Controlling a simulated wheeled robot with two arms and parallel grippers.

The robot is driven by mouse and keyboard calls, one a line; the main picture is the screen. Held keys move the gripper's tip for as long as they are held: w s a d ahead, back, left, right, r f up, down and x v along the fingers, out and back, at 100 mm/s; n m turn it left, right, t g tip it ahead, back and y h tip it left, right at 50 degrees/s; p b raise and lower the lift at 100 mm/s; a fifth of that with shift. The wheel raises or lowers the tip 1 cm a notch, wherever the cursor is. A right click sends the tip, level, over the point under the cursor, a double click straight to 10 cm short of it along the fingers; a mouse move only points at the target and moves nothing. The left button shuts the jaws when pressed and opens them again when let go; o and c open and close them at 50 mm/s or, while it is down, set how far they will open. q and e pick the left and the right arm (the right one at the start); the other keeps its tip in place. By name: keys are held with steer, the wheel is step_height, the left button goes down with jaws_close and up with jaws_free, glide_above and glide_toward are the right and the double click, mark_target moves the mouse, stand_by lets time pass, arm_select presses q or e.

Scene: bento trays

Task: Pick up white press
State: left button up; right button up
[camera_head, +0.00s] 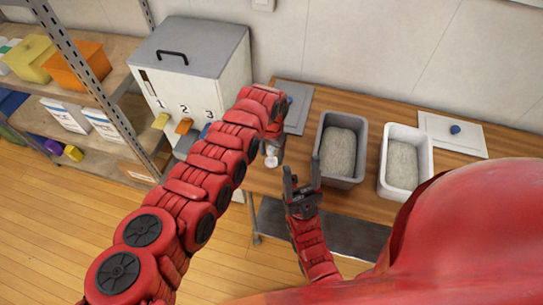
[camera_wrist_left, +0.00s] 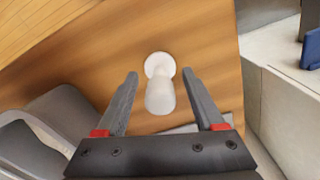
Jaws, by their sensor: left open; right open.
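The white press (camera_head: 271,160) shows in the head view at the left part of the wooden table, partly hidden by my left gripper (camera_head: 274,147). In the left wrist view the white press (camera_wrist_left: 160,92) has a round end and a wider, rounded body. My left gripper (camera_wrist_left: 160,74) is open, with one finger on each side of the press and gaps between. I cannot tell how far its fingertips are above the table. My right gripper (camera_head: 302,178) is open and empty, in front of the grey tray.
A grey tray (camera_head: 321,150) and a white tray (camera_head: 428,155), both holding rice, stand on the wooden table (camera_head: 374,198). A grey lid (camera_head: 300,101) and a white lid (camera_head: 473,139) lie behind them. A numbered dispenser (camera_head: 228,88) stands at the left, beside shelves (camera_head: 110,60).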

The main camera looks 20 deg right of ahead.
arm_select(q)
steer(key=shift+f, duration=0.25)
steer(key=shift+c, duration=0.3)
jaws_close()
steer(key=shift+r, duration=0.15)
